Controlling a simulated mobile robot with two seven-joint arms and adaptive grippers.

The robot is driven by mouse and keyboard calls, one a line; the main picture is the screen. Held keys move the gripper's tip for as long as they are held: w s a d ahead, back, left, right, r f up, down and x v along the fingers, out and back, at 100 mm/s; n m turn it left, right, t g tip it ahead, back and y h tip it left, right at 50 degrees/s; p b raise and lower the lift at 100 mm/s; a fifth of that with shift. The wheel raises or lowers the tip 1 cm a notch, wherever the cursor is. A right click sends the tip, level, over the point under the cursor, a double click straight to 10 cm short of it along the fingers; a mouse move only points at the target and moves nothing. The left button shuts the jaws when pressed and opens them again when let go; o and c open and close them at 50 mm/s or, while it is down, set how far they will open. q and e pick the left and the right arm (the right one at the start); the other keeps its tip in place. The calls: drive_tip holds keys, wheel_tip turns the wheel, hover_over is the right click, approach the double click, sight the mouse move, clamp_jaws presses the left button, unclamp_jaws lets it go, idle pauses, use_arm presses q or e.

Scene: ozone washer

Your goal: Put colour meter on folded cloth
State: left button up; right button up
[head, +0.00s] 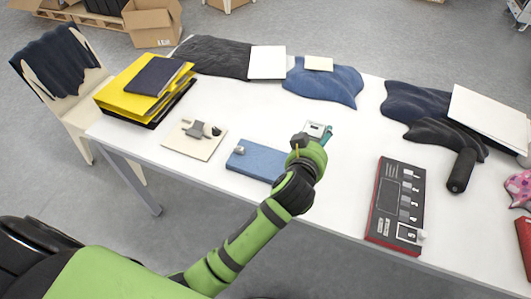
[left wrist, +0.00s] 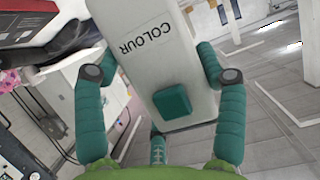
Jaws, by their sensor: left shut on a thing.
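My left gripper (head: 310,143) is shut on the colour meter (head: 316,129), holding it above the white table. In the left wrist view the colour meter (left wrist: 162,50) is a pale block with the word COLOUR and a teal button, between the fingers of my left gripper (left wrist: 160,75). In the head view my gripper partly hides it. A flat blue piece that looks like the folded cloth (head: 262,164) lies left of my gripper near the front edge. A small grey thing sits at its left end. My right gripper is not in view.
A cream board with grey parts (head: 183,146) lies left of the blue piece. A yellow stack (head: 120,97) with a dark navy piece (head: 154,76) stands far left. A red-and-black device (head: 390,190) lies right. Crumpled blue fabric (head: 323,84) lies behind. The table's middle (head: 230,105) is clear.

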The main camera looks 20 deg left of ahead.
use_arm(q)
drive_tip(key=shift+w+a+f+p, duration=0.35)
drive_tip(key=shift+w+a+f, duration=0.05)
drive_tip(key=shift+a+f, duration=1.4)
drive_tip(key=shift+w+a+f+p, duration=0.4)
drive_tip(key=shift+a+f, duration=1.3)
drive_tip(key=shift+a, duration=0.2)
drive_tip(key=shift+w+a+f+p, duration=0.35)
drive_tip(key=shift+w+a+f, duration=0.05)
drive_tip(key=shift+a+f, duration=1.4)
drive_tip(key=o, duration=1.4)
drive_tip(key=shift+s+f, duration=0.1)
drive_tip(key=shift+s, duration=0.1)
drive_tip(key=v, duration=1.2)
drive_tip(key=shift+b, duration=0.35)
